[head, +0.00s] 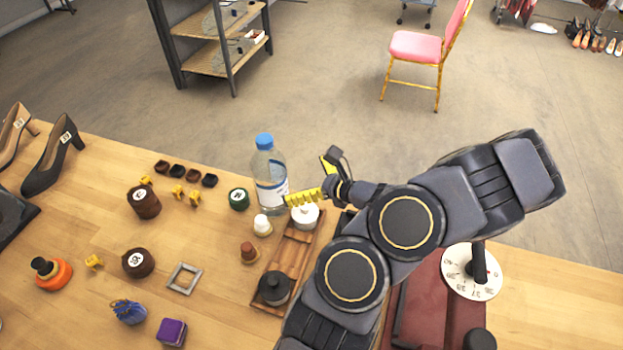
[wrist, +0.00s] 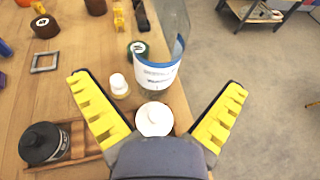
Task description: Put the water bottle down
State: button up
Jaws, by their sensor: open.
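The water bottle (head: 269,175) is clear with a blue cap and a white and blue label. It stands upright near the far edge of the wooden table (head: 95,240). In the wrist view the bottle (wrist: 160,65) shows beyond and between the fingertips, its top cut off by the frame. My gripper (wrist: 158,92) has yellow ridged fingers spread wide, with nothing held between them. In the head view my gripper (head: 308,182) is just right of the bottle, one yellow finger overlapping the bottle's lower right side; I cannot tell whether it touches.
A wooden tray (head: 283,262) with a white lidded pot (head: 304,216) and a dark pot (head: 274,288) lies below my gripper. A small white bottle (head: 262,225) and a green round item (head: 239,199) stand close to the bottle. The table's far edge is near.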

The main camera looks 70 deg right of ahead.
jog(key=shift+v, duration=1.15)
jog(key=w+a+r+n+g+y, duration=0.1)
jog(key=w+a+r+n+y, duration=0.5)
jog(key=w+a+n+y, duration=0.45)
jog(key=w+a+r+n+g+y, duration=0.1)
jog(key=w+a+r+n+g, duration=0.1)
jog(key=a+n+g, duration=0.35)
jog(key=w+a+r+n+g+y, duration=0.2)
jog(key=a+n, duration=0.4)
jog(key=a, duration=0.5)
jog(key=s+a+r+n+g+h, duration=0.2)
jog(key=s+a+n+g+h, duration=0.2)
jog(key=s+a+n+g, duration=0.55)
jog(key=s+n+h, duration=0.1)
jog(key=n, duration=0.1)
jog(key=s+d+r+n+t+h, duration=0.1)
jog(key=n+h, duration=0.1)
jog(key=n, duration=0.1)
jog(key=s+r+n+t+h, duration=0.1)
jog(key=s+n+h, duration=0.1)
jog(key=shift+s+d+r+n+h, duration=0.1)
jog(key=shift+d+r+n+h, duration=0.15)
jog(key=shift+d, duration=0.1)
